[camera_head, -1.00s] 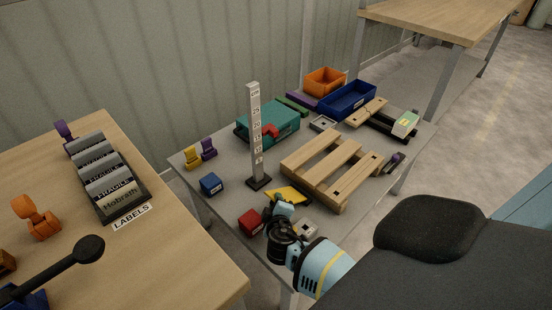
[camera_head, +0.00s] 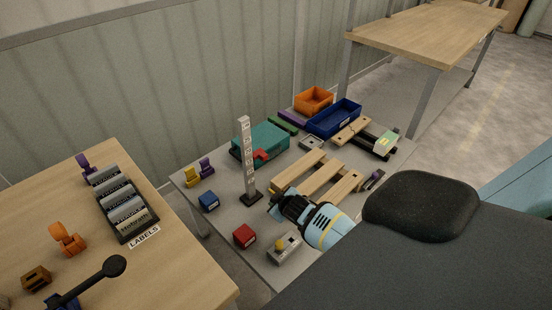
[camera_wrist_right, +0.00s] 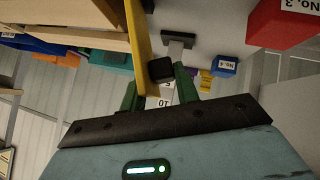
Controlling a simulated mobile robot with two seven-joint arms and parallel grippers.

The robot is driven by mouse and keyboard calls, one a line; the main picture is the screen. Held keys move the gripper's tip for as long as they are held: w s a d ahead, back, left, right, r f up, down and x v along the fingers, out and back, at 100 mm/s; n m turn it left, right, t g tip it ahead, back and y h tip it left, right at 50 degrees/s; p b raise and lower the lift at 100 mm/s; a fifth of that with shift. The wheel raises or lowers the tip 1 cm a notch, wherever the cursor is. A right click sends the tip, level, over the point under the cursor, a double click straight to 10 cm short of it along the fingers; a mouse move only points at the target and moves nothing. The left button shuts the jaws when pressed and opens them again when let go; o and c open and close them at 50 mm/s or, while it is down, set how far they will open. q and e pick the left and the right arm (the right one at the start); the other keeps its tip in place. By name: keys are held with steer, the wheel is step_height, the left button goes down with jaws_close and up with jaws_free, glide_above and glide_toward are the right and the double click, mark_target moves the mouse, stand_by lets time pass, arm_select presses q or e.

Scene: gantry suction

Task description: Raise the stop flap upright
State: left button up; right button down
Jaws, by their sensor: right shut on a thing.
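The yellow stop flap (camera_wrist_right: 139,45) shows in the right wrist view as a long narrow strip, nearly edge-on, beside the wooden pallet. A small black knob (camera_wrist_right: 160,69) sits against it. My right gripper (camera_wrist_right: 157,80) is shut on this knob, its green fingers on either side. In the head view my right gripper (camera_head: 275,199) is at the pallet's near left corner, and hides most or all of the flap there. How far the flap is tilted is hard to tell. My left gripper is not in view.
The pallet (camera_head: 326,172) lies just beyond my gripper. A white scale post (camera_head: 247,158) stands left of it. Blue (camera_head: 338,116) and orange (camera_head: 315,100) bins stand at the back.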

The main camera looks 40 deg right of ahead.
steer(key=shift+w+d+r, duration=0.1)
steer(key=shift+d+r, duration=0.35)
steer(key=shift+d, duration=0.1)
steer(key=shift+d+r+p, duration=0.2)
steer(key=shift+d, duration=0.45)
steer(key=shift+d+r+p, duration=0.15)
steer(key=shift+d+r, duration=0.05)
steer(key=shift+d, duration=1.2)
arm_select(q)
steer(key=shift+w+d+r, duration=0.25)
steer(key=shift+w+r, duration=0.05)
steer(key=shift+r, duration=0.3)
arm_select(e)
steer(key=c, duration=2.2)
jaws_free()
steer(key=shift+w+d, duration=0.1)
steer(key=shift+d, duration=0.1)
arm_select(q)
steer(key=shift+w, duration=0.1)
arm_select(e)
steer(key=c, duration=1.2)
jaws_free()
steer(key=shift+a, duration=0.1)
